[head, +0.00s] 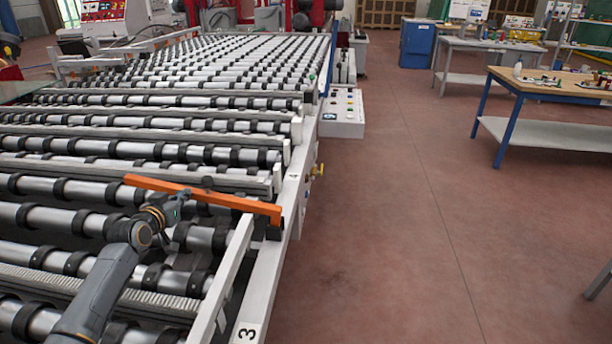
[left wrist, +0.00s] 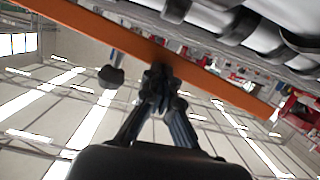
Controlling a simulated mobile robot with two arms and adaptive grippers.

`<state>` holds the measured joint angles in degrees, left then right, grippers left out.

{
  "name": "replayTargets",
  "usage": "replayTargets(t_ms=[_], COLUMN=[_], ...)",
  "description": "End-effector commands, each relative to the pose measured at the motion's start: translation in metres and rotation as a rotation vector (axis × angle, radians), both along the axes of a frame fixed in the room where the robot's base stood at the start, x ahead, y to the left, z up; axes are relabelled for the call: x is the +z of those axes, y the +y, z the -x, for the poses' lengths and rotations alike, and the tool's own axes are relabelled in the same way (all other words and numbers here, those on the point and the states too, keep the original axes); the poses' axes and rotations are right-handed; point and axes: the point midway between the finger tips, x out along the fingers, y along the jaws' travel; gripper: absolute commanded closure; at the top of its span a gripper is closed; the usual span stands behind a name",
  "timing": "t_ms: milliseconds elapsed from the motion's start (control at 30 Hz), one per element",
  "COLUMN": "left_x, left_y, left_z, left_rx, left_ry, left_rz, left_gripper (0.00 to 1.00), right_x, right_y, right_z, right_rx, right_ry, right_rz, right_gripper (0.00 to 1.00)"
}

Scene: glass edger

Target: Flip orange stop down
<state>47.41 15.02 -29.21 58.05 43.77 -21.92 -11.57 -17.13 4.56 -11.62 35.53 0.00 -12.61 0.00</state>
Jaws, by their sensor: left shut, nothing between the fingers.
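The orange stop (head: 228,200) is a long bar across the roller bed, its right end by the grey side rail. It runs diagonally across the left wrist view (left wrist: 90,32). My left gripper (head: 183,197) is at the near side of the bar, left of its middle. In the left wrist view its fingers (left wrist: 158,76) are together, empty, with their tips at the bar's edge. I cannot tell whether they touch it. A dark round knob (left wrist: 111,76) on a short stem shows beside the bar. My right gripper is in neither view.
Rows of rollers (head: 140,148) with black rings fill the left side. A white side rail (head: 262,290) marked 3 edges the bed. A control box (head: 342,128) stands beyond it. The red-brown floor to the right is open up to the wooden-topped workbench (head: 555,88).

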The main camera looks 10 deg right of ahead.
Motion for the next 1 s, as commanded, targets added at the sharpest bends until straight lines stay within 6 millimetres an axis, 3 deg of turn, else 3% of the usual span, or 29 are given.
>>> replayTargets(t_ms=[767, 1000], left_x=[0.003, 0.032], left_y=[-0.007, -0.008], left_z=[0.0, 0.0], left_rx=[-0.007, -0.005], left_ry=[0.002, -0.003], left_rz=[0.03, 0.033], left_gripper=[1.0, 1.0], right_x=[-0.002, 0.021], right_y=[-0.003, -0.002], right_z=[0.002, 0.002], right_rx=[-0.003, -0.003], right_ry=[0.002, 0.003], right_rz=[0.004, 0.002], right_gripper=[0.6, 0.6])
